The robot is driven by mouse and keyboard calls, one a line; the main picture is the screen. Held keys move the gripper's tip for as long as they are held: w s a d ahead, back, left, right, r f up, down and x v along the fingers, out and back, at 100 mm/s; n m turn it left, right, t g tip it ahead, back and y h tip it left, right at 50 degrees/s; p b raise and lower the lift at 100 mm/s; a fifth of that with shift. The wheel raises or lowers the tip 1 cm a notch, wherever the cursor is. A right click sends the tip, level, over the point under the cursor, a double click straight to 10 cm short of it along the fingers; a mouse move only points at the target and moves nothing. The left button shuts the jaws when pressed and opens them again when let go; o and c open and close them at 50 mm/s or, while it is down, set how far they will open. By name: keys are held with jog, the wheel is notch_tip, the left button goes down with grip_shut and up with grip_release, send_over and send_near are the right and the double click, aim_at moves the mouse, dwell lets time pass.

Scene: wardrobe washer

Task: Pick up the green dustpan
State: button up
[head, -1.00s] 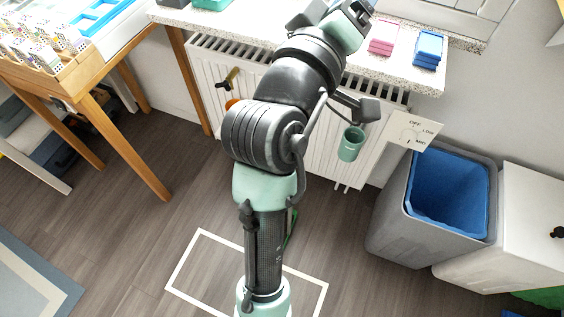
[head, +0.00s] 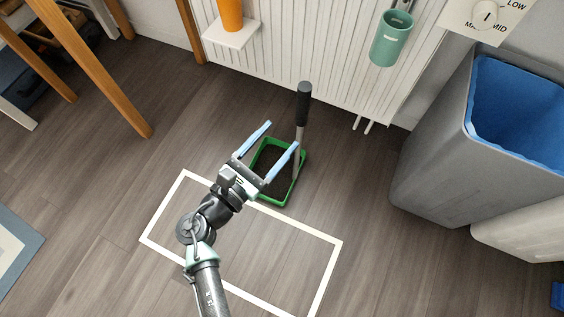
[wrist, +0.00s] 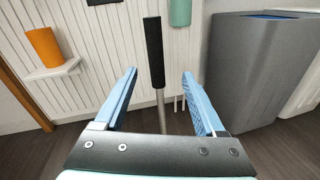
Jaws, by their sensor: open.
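The green dustpan (head: 268,196) lies on the wooden floor in front of the radiator, with a dark inside and a green rim. Its grey pole rises upright to a black handle grip (head: 304,104). My gripper (head: 283,134) is open and empty, its two blue fingers wide apart, and in the head view it overlaps part of the pan. In the wrist view the black grip (wrist: 154,52) and pole stand ahead, between the open fingers of my gripper (wrist: 158,92) in the picture. I cannot tell how far off the pole is. The pan is hidden in the wrist view.
A white radiator (head: 290,50) stands behind the dustpan, with an orange cup (head: 231,14) on a small shelf and a green cup (head: 391,40) on it. A grey bin (head: 437,150) with a blue liner stands at the right. A white taped rectangle (head: 330,262) marks open floor.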

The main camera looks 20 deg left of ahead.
jog(key=n+b, duration=0.1)
jog(key=n, duration=0.1)
send_near(298, 119)
jog(key=s, duration=0.2)
jog(key=shift+y, duration=0.3)
jog(key=b+x, duration=0.1)
jog(key=x, duration=0.2)
jog(key=b+x, duration=0.2)
jog(key=x, duration=0.2)
jog(key=shift+w+d+f, duration=0.15)
jog(key=shift+w+f, duration=0.05)
jog(key=shift+f, duration=0.05)
jog(key=shift+r+b+x, duration=0.15)
jog(key=shift+b+x, duration=0.8)
jog(key=shift+x, duration=0.55)
jog(key=shift+r+b+x, duration=0.15)
jog(key=shift+b+x, duration=0.75)
jog(key=shift+x, duration=0.55)
jog(key=shift+c, duration=0.4)
grip_shut()
jog(key=shift+r, duration=0.1)
